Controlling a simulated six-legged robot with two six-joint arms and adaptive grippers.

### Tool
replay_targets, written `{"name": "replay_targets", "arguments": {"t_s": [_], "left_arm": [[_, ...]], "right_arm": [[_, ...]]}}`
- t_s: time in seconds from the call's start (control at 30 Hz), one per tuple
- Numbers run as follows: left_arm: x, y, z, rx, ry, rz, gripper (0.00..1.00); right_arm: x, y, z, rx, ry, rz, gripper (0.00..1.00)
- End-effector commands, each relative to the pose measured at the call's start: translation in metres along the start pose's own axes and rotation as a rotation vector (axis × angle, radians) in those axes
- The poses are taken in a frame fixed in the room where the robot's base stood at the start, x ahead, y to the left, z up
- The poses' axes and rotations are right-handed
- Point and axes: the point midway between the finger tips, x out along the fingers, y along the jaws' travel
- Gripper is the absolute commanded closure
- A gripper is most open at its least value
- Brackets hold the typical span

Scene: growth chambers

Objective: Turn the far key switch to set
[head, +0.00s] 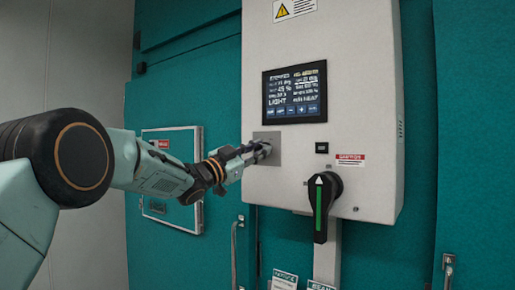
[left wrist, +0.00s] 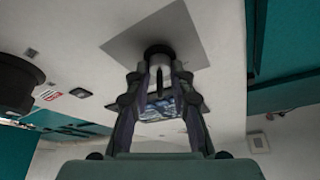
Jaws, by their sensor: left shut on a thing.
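The key switch (left wrist: 158,52) is a dark round barrel in the middle of a square grey plate (head: 270,141), on the front of a pale control box. The plate also shows in the left wrist view (left wrist: 120,45). My left gripper (head: 258,151) reaches in from the left and is at the switch. In the left wrist view its two fingers (left wrist: 158,78) are shut on the key, a narrow dark piece below the barrel. In the head view the fingers hide most of the switch, and its set position cannot be read. My right gripper is in neither view.
The control box (head: 365,95) carries a lit display (head: 295,92) above right of the plate and a black rotary handle (head: 322,205) with a green stripe below right. A framed panel (head: 160,218) sits on the teal wall behind my left arm.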

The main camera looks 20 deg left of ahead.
Motion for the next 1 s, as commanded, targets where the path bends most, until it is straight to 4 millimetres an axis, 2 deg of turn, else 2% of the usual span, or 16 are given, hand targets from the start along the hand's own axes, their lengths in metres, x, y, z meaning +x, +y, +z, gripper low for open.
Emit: {"name": "replay_targets", "arguments": {"t_s": [0.03,0.53,0.57,0.6,0.87,1.0], "left_arm": [[0.0015,-0.0055,-0.0095,0.013,0.017,-0.005,1.00],[0.0015,-0.0049,-0.0091,0.027,0.017,0.001,1.00],[0.0015,-0.0048,-0.0090,0.027,0.017,0.001,0.75],[0.0014,-0.0048,-0.0089,0.027,0.017,0.001,0.72],[0.0004,-0.0025,-0.0044,0.023,0.008,0.005,0.71],[-0.0064,-0.0030,-0.0034,0.023,0.005,0.004,0.71]], "right_arm": [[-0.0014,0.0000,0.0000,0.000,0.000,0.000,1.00],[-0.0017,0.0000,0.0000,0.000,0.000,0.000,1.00],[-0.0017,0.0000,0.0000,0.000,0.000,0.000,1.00],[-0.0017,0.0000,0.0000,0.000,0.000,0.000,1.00],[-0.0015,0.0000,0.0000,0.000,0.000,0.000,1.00],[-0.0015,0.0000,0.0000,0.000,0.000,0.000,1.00]]}}
